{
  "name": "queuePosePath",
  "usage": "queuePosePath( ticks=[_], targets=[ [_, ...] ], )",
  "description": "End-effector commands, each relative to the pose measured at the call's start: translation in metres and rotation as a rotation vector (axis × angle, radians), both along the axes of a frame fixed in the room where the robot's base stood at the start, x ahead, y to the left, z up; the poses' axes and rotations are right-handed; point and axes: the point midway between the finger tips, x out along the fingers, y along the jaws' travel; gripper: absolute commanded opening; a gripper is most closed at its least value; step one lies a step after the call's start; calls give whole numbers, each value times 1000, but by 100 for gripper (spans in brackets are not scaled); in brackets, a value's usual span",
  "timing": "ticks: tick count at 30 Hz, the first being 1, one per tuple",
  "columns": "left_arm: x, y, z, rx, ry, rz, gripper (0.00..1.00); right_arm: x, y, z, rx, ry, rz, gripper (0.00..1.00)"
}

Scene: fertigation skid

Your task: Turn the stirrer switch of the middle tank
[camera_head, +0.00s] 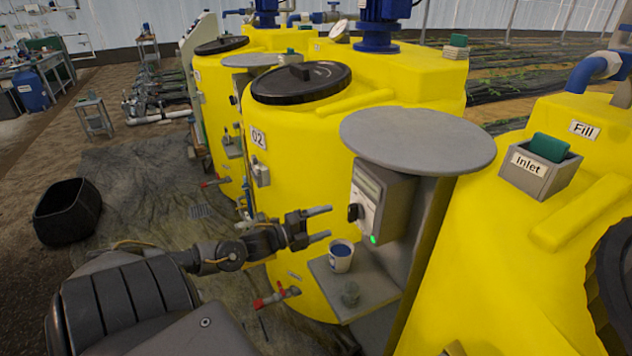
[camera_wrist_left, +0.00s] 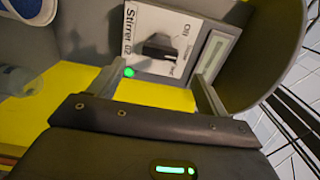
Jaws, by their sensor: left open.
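The middle yellow tank (camera_head: 300,150) carries the label 02. On its right side, under a round grey canopy (camera_head: 418,140), hangs the grey stirrer switch box (camera_head: 376,200) with a black knob (camera_head: 354,212) and a lit green lamp (camera_head: 373,239). In the left wrist view the panel reads "Stirrer 02" and the knob (camera_wrist_left: 168,47) appears ahead of the gap between my fingers. My left gripper (camera_head: 326,223) is open and empty, just left of the box and apart from the knob. My right gripper is not in view.
Below the box, a grey shelf (camera_head: 372,293) holds a white cup (camera_head: 341,256) with blue contents and a small clear jar (camera_head: 350,294), close under my gripper. A red-handled valve (camera_head: 277,296) is lower left. Another yellow tank with an inlet box (camera_head: 538,176) stands at right.

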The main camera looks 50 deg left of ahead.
Motion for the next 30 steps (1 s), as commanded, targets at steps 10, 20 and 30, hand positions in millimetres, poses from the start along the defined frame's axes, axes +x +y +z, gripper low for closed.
queuePosePath(
  ticks=[10,20,30],
  targets=[
    [-20,6,0,1,0,0,77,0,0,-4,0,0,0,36],
    [-21,6,0,1,0,0,77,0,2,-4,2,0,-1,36],
    [-20,8,-2,-44,25,13,77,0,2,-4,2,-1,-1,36]
  ],
)
